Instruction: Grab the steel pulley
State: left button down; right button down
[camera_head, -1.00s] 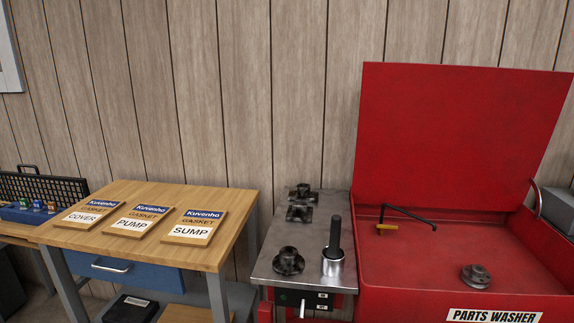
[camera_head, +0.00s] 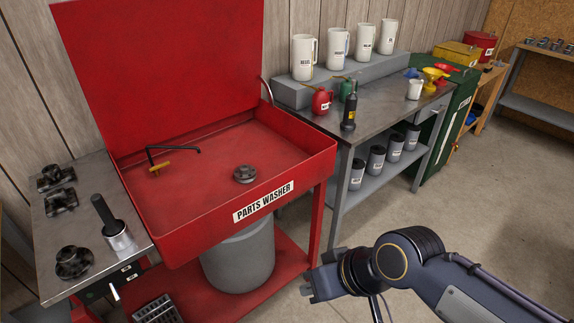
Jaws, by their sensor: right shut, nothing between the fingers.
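A grey metal pulley-like part (camera_head: 245,174) lies on the red floor of the parts washer (camera_head: 190,225), right of its middle. Several dark, greasy parts, including a flanged round one (camera_head: 74,262), lie on the steel side table at the left. I cannot tell from their looks which one is the steel pulley. My right gripper (camera_head: 308,287) is low, in front of the washer's right leg, apart from every part. It is shut and empty. My left gripper is out of view.
A brush (camera_head: 106,216) stands in a metal cup on the side table. A grey bench (camera_head: 378,110) with jugs and cans stands to the right. The concrete floor in front is clear.

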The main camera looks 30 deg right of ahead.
aim_at(244, 173)
jog(key=i+l+z, duration=0.1)
jog(key=z, duration=0.55)
jog(key=i+l+u, duration=0.1)
jog(key=u, duration=0.3)
jog(key=i+l+u, duration=0.1)
jog(key=u, duration=0.3)
jog(key=l+u, duration=0.2)
jog(key=u, duration=0.25)
jog(key=i+l+u, duration=0.25)
jog(key=l, duration=0.85)
jog(key=l+u, duration=0.25)
jog(key=l, duration=0.8)
